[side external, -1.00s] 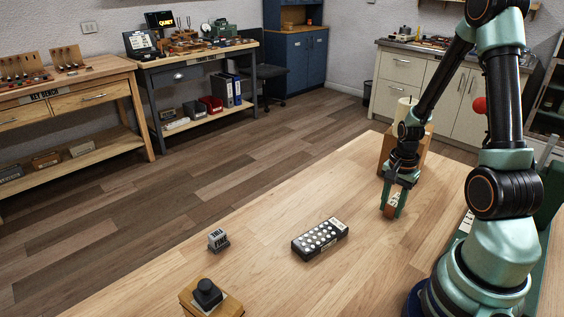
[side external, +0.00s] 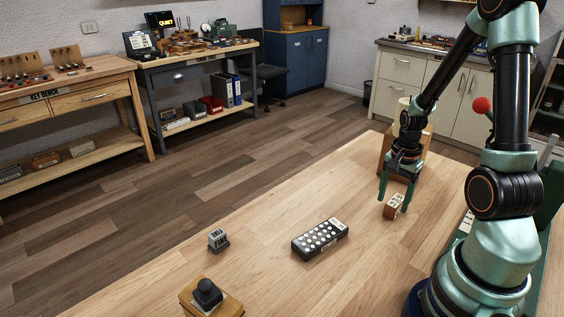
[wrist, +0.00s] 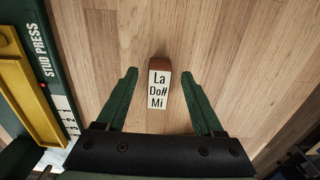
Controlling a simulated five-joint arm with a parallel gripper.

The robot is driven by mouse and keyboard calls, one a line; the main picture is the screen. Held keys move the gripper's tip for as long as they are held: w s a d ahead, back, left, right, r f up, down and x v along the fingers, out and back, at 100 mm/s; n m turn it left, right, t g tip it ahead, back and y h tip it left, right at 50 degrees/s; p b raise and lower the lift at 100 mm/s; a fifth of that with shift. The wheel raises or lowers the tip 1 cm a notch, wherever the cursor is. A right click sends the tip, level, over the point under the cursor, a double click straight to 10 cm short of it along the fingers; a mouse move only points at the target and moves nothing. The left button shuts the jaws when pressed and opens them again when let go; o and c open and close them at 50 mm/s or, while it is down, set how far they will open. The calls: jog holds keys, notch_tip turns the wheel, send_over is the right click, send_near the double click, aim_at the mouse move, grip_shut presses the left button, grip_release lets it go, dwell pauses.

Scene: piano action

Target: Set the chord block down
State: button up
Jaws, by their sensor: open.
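The chord block (side external: 393,207) is a small reddish-brown wooden block with a white label on top. It rests on the wooden table, tilted neither way that I can see. In the wrist view the block (wrist: 160,88) lies between my fingers, and its label reads La, Do#, Mi. My gripper (side external: 396,192) is open around and just above the block. In the wrist view the fingers of my gripper (wrist: 160,74) stand wide, with a clear gap on each side of the block.
A black box with white studs (side external: 320,239) lies left of the block. A grey labelled block (side external: 218,240) and a black knob on a wooden base (side external: 208,292) stand further left. The stud press (wrist: 35,75) is at the wrist view's left edge. Bare table lies between.

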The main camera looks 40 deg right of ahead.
aim_at(391, 205)
notch_tip(391, 205, up, 9)
jog(key=w+a+r+n+t, duration=0.2)
jog(key=a+r+n, duration=0.4)
jog(key=a+n, duration=0.3)
jog(key=w+a+r+n+t, duration=0.3)
jog(key=a+r+n, duration=0.3)
jog(key=a+n, duration=0.3)
jog(key=shift+a+t, duration=0.3)
jog(key=shift+a, duration=0.95)
